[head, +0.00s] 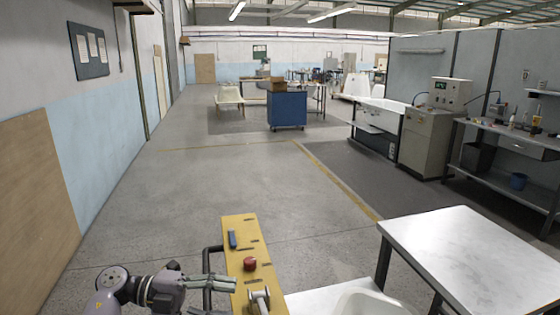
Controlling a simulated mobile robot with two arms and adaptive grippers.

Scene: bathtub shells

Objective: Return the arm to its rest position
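My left arm comes in from the bottom left in the head view, grey with a dark round joint cap. My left gripper (230,283) points right, by the left edge of a yellow panel (238,262) and a black bar handle (207,262) there. Its fingers are small and seen from the side, so I cannot tell whether they are open or touching the panel or handle. No held thing shows clearly. My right arm and gripper are not in view.
The panel carries a blue piece (232,239), a red button (250,264) and a metal lever (260,301). A white shell (372,304) is partly cut off at the bottom. A white-topped table (465,255) stands right. The grey floor ahead is clear to a blue cabinet (287,110).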

